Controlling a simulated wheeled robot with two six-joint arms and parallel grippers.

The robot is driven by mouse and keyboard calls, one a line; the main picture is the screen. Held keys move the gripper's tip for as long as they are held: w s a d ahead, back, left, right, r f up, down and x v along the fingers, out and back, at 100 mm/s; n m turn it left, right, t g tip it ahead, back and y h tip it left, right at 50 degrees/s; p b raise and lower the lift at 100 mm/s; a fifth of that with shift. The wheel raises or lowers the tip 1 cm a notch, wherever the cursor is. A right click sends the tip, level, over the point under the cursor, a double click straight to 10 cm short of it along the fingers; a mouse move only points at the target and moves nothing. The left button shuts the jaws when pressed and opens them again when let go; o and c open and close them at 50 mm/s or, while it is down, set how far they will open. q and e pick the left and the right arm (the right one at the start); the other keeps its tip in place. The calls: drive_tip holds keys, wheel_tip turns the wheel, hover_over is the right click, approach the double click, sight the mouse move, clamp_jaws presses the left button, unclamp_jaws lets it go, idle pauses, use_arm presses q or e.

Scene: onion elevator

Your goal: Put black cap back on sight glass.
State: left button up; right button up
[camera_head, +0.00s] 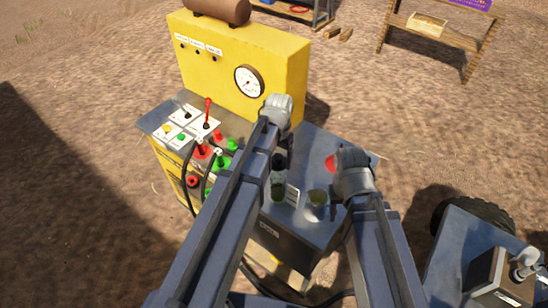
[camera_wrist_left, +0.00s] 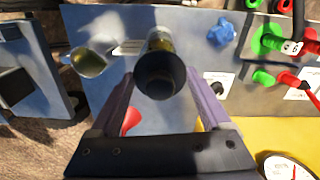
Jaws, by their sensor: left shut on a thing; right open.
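The sight glass (camera_head: 278,190), a clear upright cylinder with greenish liquid, stands on the grey panel top. My left gripper (camera_wrist_left: 162,98) is shut on the round black cap (camera_wrist_left: 160,78). In the left wrist view, the cap lies between the fingers and covers the near end of the sight glass (camera_wrist_left: 160,42). In the head view, the cap (camera_head: 279,162) is at the top of the glass. I cannot tell whether it is seated or just above. My right gripper (camera_head: 338,160) is open and empty to the right, near a red object (camera_head: 330,163); its fingertips are mostly hidden.
A metal cup with greenish contents (camera_head: 316,205) stands right of the glass. A blue knob (camera_wrist_left: 222,33) and red and green connectors (camera_head: 218,158) with hoses are on the panel. A yellow housing with a gauge (camera_head: 248,81) rises behind.

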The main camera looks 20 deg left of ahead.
use_arm(q)
drive_tip(key=shift+f, duration=0.15)
wheel_tip(320, 180, down, 6)
drive_tip(key=b, duration=0.6)
drive_tip(key=shift+f+b, duration=0.9)
drive_tip(key=shift+b, duration=0.15)
idle(2.2)
idle(0.4)
drive_tip(key=o, duration=1.2)
drive_tip(key=shift+r, duration=0.1)
drive_tip(key=shift+r+p, duration=3.45)
drive_tip(key=shift+p, duration=0.15)
